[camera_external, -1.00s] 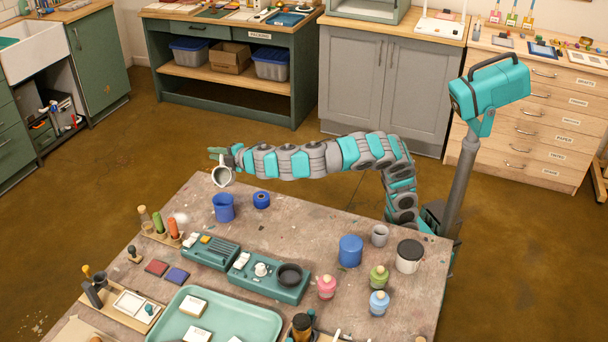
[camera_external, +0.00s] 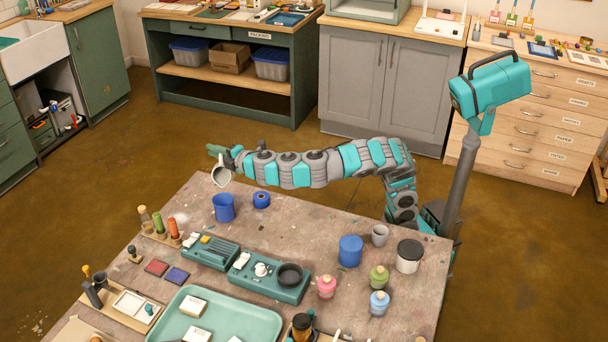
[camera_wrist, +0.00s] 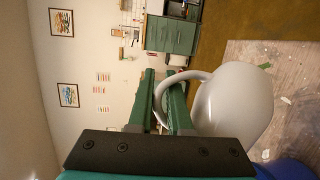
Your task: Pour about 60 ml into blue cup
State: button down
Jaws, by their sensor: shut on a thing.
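My gripper (camera_external: 226,153) is shut on the handle of a white-grey pitcher (camera_external: 221,176), in the air above the table's far left corner. In the wrist view the pitcher (camera_wrist: 235,105) sits right of the green fingers (camera_wrist: 160,105), its handle between them. The pitcher is tilted, and its inside and any liquid cannot be made out. The blue cup (camera_external: 223,208) stands upright on the table just below the pitcher, apart from it. A blue edge (camera_wrist: 285,170) shows at the bottom right of the wrist view. The inside of the cup is not clear.
A teal device (camera_external: 210,252) sits in front.

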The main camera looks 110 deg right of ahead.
jog(key=shift+w+a+r+n+h, duration=0.1)
jog(key=shift+a+r+n+h, duration=0.25)
jog(key=shift+r+n, duration=0.1)
jog(key=shift+w+a+r+n+t+h, duration=0.15)
jog(key=shift+a+r+n+t+h, duration=0.1)
jog(key=shift+a+r+n+t, duration=0.15)
dwell(1.2)
jog(key=shift+w+a+r+n+h+p, duration=0.2)
jog(key=shift+a+n+p, duration=0.1)
jog(key=shift+a, duration=0.2)
jog(key=shift+w+a+r+n+h+p, duration=0.2)
jog(key=shift+a+p, duration=0.1)
jog(key=shift+a, duration=0.2)
jog(key=shift+s, duration=0.1)
jog(key=d+f+m+y, duration=0.1)
jog(key=s+d+f+m+y+b, duration=0.1)
jog(key=d, duration=0.1)
jog(key=shift+m+g, duration=0.25)
jog(key=shift+g, duration=0.15)
jog(key=shift+s+d+f+m+y+b, duration=0.1)
jog(key=shift+d+f+m+y+b, duration=0.1)
jog(key=shift+d+f+m+y, duration=0.3)
jog(key=shift+s+d+f+m+y+b, duration=0.2)
jog(key=shift+f+m+y, duration=0.15)
jog(key=shift+f, duration=0.3)
jog(key=shift+s+d+f+m+y+b, duration=0.1)
jog(key=shift+d+f+m+y+b, duration=0.1)
jog(key=shift+d+f+m+y, duration=0.3)
jog(key=shift+a+f, duration=0.1)
jog(key=shift+f, duration=0.05)
